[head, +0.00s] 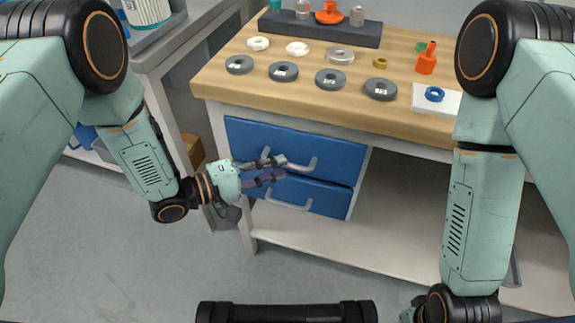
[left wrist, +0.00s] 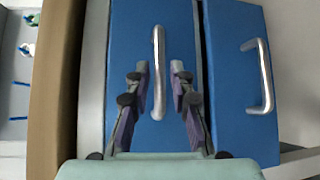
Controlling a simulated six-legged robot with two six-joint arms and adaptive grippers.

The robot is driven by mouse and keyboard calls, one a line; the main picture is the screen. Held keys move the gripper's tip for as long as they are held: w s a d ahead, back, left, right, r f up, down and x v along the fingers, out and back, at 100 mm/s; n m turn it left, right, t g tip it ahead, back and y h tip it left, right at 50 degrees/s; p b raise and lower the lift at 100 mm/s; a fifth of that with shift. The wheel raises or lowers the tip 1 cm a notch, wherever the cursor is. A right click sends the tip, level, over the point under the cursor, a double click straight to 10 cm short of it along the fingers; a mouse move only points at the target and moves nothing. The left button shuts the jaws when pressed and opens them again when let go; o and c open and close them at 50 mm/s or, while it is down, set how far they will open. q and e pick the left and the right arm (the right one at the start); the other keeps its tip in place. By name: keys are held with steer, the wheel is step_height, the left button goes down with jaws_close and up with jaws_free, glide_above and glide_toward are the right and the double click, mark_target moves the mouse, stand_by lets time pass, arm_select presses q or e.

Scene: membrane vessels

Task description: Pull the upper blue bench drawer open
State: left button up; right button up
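The upper blue drawer (head: 250,137) sits under the wooden bench top, and its front looks flush with the lower blue drawer (head: 328,198). The upper drawer's silver bar handle (head: 300,165) also shows in the left wrist view (left wrist: 158,75), where the picture is turned and the upper drawer is the left blue panel. My left gripper (head: 277,168) is at this handle. In the left wrist view its fingers (left wrist: 161,78) are open, one on each side of the bar, with gaps visible. My right arm hangs at the right; its fingers are out of view.
The lower drawer's handle (head: 288,204) is just below my left gripper. The wooden bench top (head: 225,84) carries grey discs, white rings and an orange bottle (head: 427,58). An open shelf (head: 400,240) lies right of the drawers. The floor in front is clear.

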mark_target(288, 165)
arm_select(q)
steer(key=shift+x, duration=1.2)
steer(key=shift+w+d+f+b, duration=0.1)
steer(key=shift+w+d+b, duration=0.25)
steer(key=shift+d, duration=0.2)
steer(key=shift+s, duration=0.15)
steer(key=shift+c, duration=0.4)
jaws_close()
